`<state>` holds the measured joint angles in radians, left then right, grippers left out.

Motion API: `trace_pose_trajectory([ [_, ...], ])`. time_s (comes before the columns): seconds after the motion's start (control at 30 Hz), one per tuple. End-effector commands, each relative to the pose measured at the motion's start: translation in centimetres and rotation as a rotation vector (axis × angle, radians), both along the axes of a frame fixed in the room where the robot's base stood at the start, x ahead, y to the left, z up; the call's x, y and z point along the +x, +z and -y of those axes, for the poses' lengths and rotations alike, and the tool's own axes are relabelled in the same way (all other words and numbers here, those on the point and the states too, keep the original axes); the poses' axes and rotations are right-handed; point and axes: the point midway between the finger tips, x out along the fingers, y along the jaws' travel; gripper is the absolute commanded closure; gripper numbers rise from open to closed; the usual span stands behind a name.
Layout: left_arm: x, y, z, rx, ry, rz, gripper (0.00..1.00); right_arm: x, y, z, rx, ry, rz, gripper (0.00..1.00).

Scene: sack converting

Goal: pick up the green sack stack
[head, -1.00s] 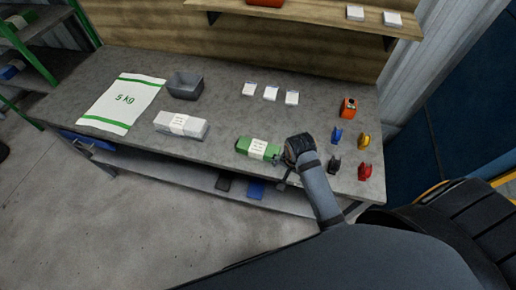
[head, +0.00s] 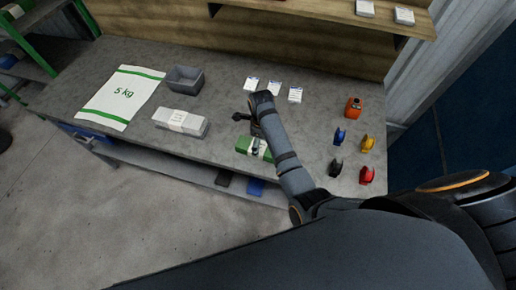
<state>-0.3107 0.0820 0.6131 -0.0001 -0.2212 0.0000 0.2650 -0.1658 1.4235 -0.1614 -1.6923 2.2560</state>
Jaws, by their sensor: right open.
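The green sack stack (head: 243,145), with a white band around its middle, lies on the grey workbench (head: 215,92) near its front edge. My right gripper (head: 257,147) points down over the band of this stack, with its arm coming in from the lower right. It is open, and its dark fingers are small here. I cannot tell whether they touch the stack. My right arm hides part of the stack's right end. My left gripper is not in view.
A white-grey banded stack (head: 168,121) lies to the left. Behind are a grey bin (head: 185,79) and a flat 5 kg sack (head: 108,98). Small white cards (head: 295,95) lie at the back. Coloured rolls (head: 366,175) and an orange device (head: 354,107) stand at the right.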

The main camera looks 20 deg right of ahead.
Motion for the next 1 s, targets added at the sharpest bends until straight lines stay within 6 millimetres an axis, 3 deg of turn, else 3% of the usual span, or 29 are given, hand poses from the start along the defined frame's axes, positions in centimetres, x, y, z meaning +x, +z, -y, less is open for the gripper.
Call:
trace_pose_trajectory([
  [0.27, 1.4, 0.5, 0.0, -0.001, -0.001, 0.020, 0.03, 0.3, -1.3, -0.1, -0.001, 0.000, -0.001, 0.12],
  [0.6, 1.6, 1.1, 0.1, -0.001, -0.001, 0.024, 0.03, 1.1, -5.7, -0.7, 0.001, 0.000, 0.001, 0.12],
  [0.83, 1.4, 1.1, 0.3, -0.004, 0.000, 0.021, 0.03, 1.1, -5.9, -0.7, 0.001, 0.000, 0.002, 0.12],
  [1.0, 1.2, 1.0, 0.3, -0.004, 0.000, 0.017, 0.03, 1.1, -5.9, -0.7, 0.001, 0.000, 0.002, 0.35],
])
